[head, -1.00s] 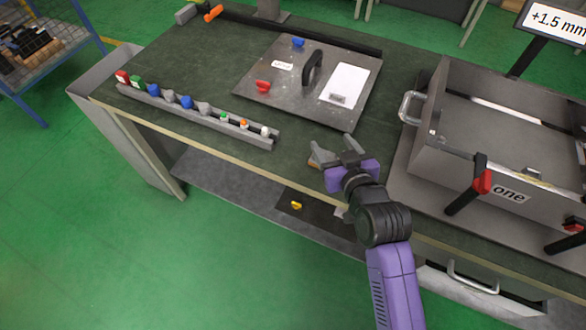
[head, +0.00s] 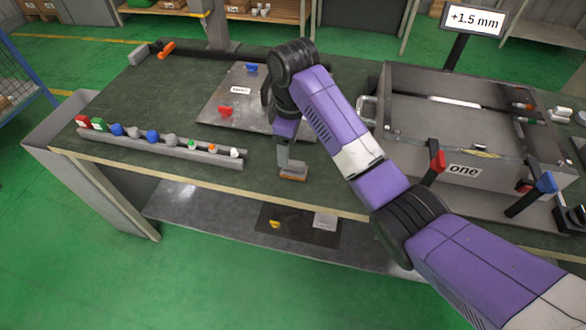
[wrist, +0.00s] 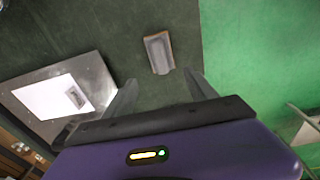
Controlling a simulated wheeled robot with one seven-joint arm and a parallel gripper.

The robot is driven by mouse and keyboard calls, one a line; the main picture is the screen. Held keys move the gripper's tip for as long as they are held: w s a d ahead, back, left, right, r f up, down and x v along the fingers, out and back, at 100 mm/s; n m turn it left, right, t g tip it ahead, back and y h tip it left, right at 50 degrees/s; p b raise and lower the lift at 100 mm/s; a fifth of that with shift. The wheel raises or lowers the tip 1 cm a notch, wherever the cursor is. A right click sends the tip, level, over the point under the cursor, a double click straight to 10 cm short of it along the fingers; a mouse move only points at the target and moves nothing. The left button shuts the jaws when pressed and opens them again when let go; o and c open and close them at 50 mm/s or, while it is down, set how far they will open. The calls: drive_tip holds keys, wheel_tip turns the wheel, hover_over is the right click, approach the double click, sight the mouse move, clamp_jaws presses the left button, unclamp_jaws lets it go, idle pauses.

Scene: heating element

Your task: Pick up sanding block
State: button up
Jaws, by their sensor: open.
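The sanding block (head: 293,175) is a small grey block with a brownish edge, lying on the green worktop close to its front edge. In the wrist view the sanding block (wrist: 158,53) lies flat, ahead of the fingertips and roughly between their lines. My gripper (head: 284,158) points down at the block in the head view and partly covers it. In the wrist view my gripper (wrist: 161,88) has its two fingers spread with nothing between them. I cannot tell the exact height of the fingertips above the block.
A metal plate (head: 222,98) with coloured knobs lies behind my gripper. A rail (head: 175,150) of small coloured pieces runs along the front left. A metal box (head: 455,150) with clamps stands to the right. The worktop around the block is clear.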

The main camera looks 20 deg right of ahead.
sight(294, 162)
drive_tip(key=shift+s+d+r+g, duration=0.35)
drive_tip(key=shift+d+g, duration=0.05)
drive_tip(key=shift+s+d+f, duration=0.1)
drive_tip(key=shift+s, duration=0.05)
drive_tip(key=shift+s+d+f+p, duration=0.1)
drive_tip(key=shift+f+p, duration=0.5)
drive_tip(key=shift+f, duration=3.15)
clamp_jaws()
drive_tip(key=shift+r, duration=0.1)
wheel_tip(294, 162, up, 20)
drive_tip(key=p, duration=0.6)
